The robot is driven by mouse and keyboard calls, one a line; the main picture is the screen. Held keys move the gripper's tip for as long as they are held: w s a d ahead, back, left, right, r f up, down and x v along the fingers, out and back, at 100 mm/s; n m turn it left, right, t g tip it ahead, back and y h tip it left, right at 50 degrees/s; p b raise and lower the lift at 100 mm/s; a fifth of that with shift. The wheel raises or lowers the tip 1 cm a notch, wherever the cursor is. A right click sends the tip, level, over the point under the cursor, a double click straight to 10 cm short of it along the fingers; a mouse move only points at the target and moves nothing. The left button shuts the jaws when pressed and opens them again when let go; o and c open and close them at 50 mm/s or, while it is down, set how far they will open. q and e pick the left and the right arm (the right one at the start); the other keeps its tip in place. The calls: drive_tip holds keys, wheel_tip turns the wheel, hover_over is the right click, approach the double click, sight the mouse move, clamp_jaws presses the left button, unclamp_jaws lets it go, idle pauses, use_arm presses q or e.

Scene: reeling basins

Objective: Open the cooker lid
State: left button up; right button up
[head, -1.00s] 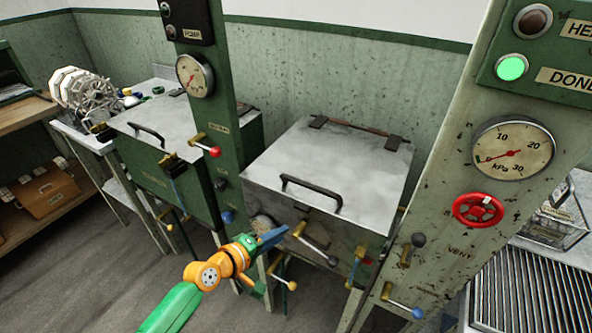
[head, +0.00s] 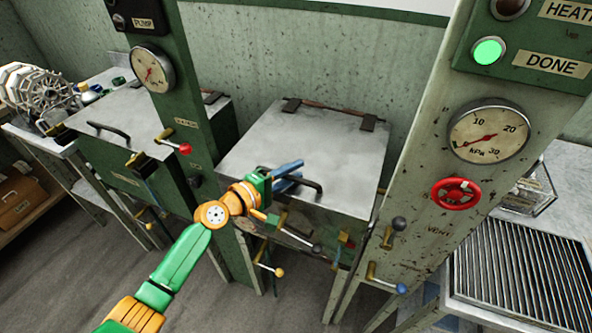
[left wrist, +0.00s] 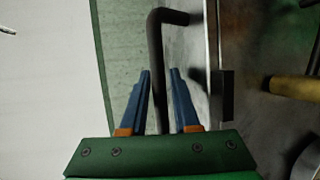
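The cooker's grey metal lid (head: 310,137) lies flat and closed on the middle box, with hinges along its back edge. Its dark bar handle (head: 312,187) is at the lid's front, partly hidden by my left gripper (head: 291,175). My left gripper is at the handle's left part. In the left wrist view, its two blue fingers (left wrist: 161,75) are apart, and the dark handle (left wrist: 155,45) shows in the gap between them. I cannot tell whether either finger touches it. My right gripper is not in view.
A post with a pressure gauge (head: 489,131), a red valve wheel (head: 456,193) and a lit green lamp (head: 487,51) stands right of the cooker. A green-sided box with a grey lid (head: 130,110) stands left. Knobbed levers (head: 317,247) project below the cooker's front.

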use_arm(q)
drive_tip(key=shift+w+d+f, duration=0.15)
drive_tip(key=shift+w+d, duration=0.1)
drive_tip(key=shift+w, duration=0.1)
drive_tip(key=shift+c, duration=0.2)
clamp_jaws()
idle(1.0)
